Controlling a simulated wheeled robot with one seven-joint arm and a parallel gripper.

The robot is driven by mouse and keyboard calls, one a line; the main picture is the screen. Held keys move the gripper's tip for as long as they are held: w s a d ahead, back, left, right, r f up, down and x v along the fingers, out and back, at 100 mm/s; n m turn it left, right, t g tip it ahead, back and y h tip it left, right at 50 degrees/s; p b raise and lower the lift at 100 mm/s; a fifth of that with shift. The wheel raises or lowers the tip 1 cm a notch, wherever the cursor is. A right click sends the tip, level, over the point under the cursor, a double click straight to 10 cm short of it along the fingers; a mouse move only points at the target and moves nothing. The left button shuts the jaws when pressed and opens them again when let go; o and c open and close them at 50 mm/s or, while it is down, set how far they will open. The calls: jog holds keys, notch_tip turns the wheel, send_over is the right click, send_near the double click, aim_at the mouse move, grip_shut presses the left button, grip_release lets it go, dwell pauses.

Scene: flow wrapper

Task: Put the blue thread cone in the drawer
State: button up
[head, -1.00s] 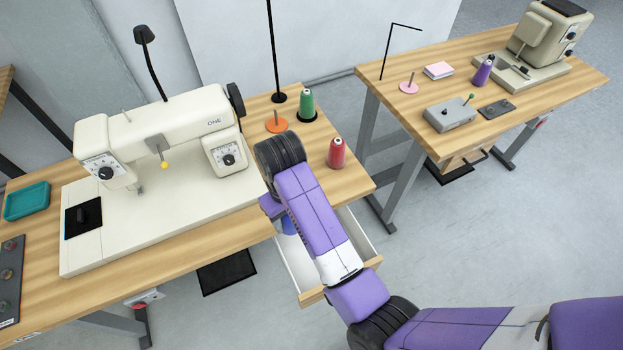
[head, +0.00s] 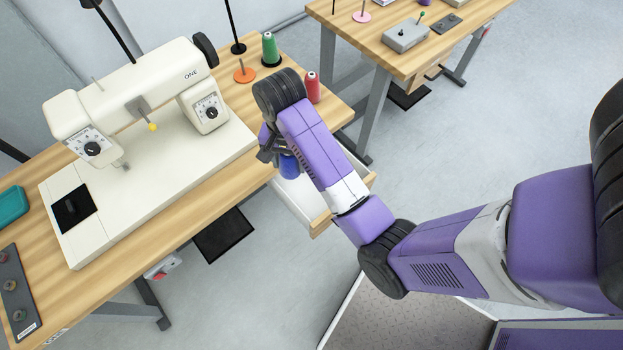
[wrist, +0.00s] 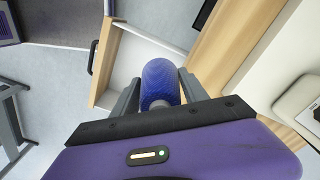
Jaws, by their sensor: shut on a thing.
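The blue thread cone (wrist: 161,82) is between the two fingers of my gripper (wrist: 158,98) in the wrist view, and the gripper is shut on it. In the head view the cone (head: 289,166) shows partly below my gripper (head: 279,158), beside my purple forearm. The open drawer (head: 320,222) juts from under the table's front edge, partly hidden by my arm. In the wrist view the drawer (wrist: 122,66) lies beneath and to the left of the cone, with its white inside bare where it shows. The cone appears above the drawer; its exact height is unclear.
A cream sewing machine (head: 140,95) fills much of the wooden table. A red cone (head: 313,88), a green cone (head: 270,50) and an orange spool stand (head: 244,73) are behind my arm. A second table (head: 375,30) stands at the upper right, with open floor between.

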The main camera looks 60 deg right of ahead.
jog(key=s+d+m, duration=0.3)
jog(key=d+m, duration=0.1)
jog(key=m, duration=0.2)
jog(key=m+b, duration=0.1)
jog(key=b, duration=0.3)
send_over(311, 194)
notch_tip(311, 194, down, 19)
jog(key=shift+s+f, duration=0.1)
jog(key=shift+f, duration=0.1)
jog(key=shift+f, duration=0.2)
jog(key=o, duration=1.5)
jog(key=shift+r, duration=0.15)
notch_tip(311, 194, up, 12)
jog(key=shift+r+p, duration=0.1)
jog(key=shift+p, duration=0.4)
